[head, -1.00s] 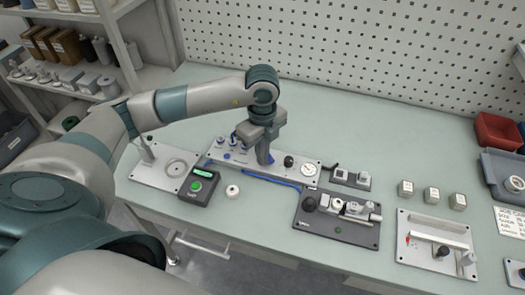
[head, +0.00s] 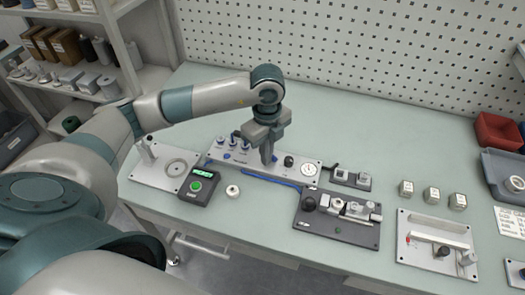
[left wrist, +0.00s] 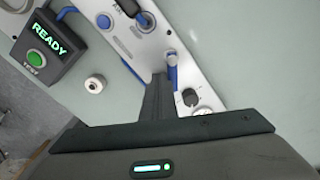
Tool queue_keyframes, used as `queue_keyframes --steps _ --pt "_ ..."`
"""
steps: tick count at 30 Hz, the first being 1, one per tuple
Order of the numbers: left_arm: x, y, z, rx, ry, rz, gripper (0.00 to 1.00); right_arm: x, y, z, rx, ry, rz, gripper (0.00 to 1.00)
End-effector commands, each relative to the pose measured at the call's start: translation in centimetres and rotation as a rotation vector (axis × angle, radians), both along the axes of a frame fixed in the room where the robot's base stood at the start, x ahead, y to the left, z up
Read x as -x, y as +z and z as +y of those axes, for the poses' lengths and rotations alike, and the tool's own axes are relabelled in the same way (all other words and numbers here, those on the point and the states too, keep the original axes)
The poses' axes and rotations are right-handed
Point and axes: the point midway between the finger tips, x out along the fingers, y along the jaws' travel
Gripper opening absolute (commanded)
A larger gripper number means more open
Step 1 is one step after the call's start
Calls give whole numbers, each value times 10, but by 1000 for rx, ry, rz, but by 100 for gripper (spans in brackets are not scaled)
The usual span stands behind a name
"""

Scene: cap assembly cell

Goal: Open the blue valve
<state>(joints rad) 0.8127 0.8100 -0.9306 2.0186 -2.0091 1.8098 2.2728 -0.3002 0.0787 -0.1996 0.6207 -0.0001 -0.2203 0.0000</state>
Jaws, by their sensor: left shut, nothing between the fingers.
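The blue valve shows in the left wrist view as a short blue lever (left wrist: 172,72) on the pale panel (left wrist: 140,45). It lies at an angle to the panel's long edges. In the head view only a little of its blue (head: 275,159) shows beside my fingers. My left gripper (head: 267,161) points down over the panel, shut and empty. In the left wrist view its fingertips (left wrist: 158,80) are just left of the lever; I cannot tell whether they touch it. My right gripper is not in view.
A black box (head: 200,187) with a green button and a lit display reading READY stands left of the panel. A black knob (head: 289,160) and a gauge (head: 310,169) sit right of the gripper. A dark fixture plate (head: 335,231) is nearer the front.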

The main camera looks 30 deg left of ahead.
Motion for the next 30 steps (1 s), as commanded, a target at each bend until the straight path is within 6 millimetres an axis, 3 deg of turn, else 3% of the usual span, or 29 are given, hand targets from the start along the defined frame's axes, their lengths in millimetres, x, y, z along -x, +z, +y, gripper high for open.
queue_keyframes --steps 30 --pt "-14 0 -12 1 -1 -1 0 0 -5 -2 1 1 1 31"
